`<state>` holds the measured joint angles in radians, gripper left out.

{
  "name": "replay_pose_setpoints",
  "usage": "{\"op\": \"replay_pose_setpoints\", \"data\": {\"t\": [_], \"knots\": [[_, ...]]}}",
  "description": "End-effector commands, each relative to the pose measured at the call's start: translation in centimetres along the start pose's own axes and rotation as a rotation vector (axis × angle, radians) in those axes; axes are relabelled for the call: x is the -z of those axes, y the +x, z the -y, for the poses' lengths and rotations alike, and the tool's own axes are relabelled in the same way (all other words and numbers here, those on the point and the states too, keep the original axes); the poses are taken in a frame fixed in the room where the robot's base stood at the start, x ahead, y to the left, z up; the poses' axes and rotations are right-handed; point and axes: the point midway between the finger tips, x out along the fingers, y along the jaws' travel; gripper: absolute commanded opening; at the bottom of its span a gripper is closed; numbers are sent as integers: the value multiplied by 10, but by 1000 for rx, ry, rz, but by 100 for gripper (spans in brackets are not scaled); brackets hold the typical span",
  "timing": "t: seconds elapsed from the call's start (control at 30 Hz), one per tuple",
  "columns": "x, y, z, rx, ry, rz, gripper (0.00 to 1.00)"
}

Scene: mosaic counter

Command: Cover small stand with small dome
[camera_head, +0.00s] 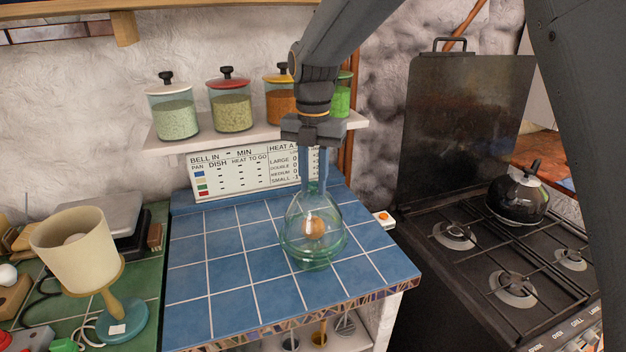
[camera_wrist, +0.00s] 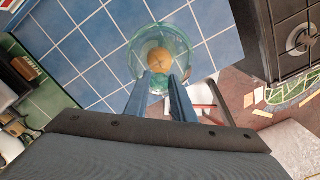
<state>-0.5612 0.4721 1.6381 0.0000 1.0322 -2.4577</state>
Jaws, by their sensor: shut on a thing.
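My gripper (camera_head: 313,180) points down over the blue tiled counter, its blue fingers shut on the top of the small clear glass dome (camera_head: 296,212). The dome is upright, above or on the small green glass stand (camera_head: 310,262). A round orange-brown item (camera_head: 314,228) shows through the glass, within the dome's outline. In the wrist view the fingers (camera_wrist: 164,80) are at the dome's near side, with the round item (camera_wrist: 156,66) beyond. The glass edges overlap, so I cannot tell whether the dome's rim touches the stand.
The blue counter (camera_head: 235,270) is clear around the stand. A shelf (camera_head: 180,143) with several jars and a sign (camera_head: 230,172) stand behind. A lamp (camera_head: 80,240) stands at left. A stove with a kettle (camera_head: 515,198) is at right.

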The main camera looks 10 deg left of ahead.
Motion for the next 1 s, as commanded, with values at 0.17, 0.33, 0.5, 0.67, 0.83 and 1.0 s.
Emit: {"op": "replay_pose_setpoints", "data": {"t": [0.17,0.33,0.5,0.67,0.83,1.0], "knots": [[0,0,0,0,0,0,0],[0,2,0,0,0,0,0],[0,4,0,0,0,0,0],[0,7,0,0,0,0,0],[0,7,0,0,0,0,43],[0,7,0,0,0,0,44]]}}
